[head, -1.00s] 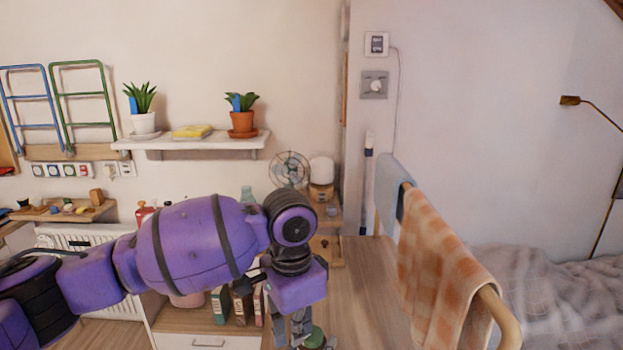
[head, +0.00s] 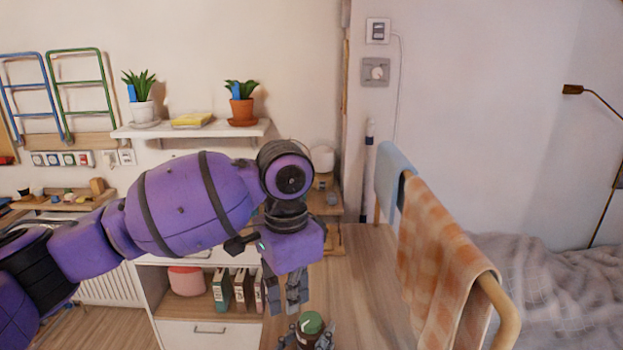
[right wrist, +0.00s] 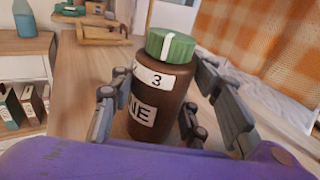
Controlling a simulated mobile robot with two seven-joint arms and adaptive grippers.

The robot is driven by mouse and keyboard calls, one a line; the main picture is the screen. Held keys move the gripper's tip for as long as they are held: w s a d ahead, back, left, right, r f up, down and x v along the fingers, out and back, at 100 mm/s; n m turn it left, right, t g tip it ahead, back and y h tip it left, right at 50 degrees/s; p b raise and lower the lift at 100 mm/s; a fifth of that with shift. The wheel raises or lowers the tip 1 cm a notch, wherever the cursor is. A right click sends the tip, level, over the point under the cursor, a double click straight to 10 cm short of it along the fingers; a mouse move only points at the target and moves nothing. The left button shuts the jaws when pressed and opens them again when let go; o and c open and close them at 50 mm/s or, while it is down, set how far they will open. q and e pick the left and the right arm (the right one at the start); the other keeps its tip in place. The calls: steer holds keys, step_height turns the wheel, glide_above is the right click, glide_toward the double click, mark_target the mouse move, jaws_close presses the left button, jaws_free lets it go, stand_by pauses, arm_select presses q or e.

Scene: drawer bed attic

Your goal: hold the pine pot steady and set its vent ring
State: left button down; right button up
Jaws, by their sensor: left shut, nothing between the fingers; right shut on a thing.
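The pine pot (right wrist: 158,98) is a brown jar with a green cap (right wrist: 170,47). The cap has a white stripe facing the wrist camera, above a "3" on the white label; a lower label shows "NE". In the head view the green cap (head: 311,322) shows at the bottom, with little of the body visible. My right gripper (right wrist: 150,120) is shut on the pot, fingers on both sides, and the pot looks upright. My left gripper (head: 293,303) points down, shut and empty, just behind and left of the cap, apart from it.
The pot is over a wooden top (head: 365,275). A rail with an orange checked towel (head: 440,265) and a blue cloth (head: 390,182) stands to the right. A cubby with cartons (head: 222,290) and a pink tub (head: 187,281) is at left. The wood top between is clear.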

steer(key=shift+d+f, duration=0.1)
steer(key=shift+f, duration=0.05)
steer(key=o, duration=1.4)
steer(key=shift+c, duration=0.2)
steer(key=shift+s, duration=0.1)
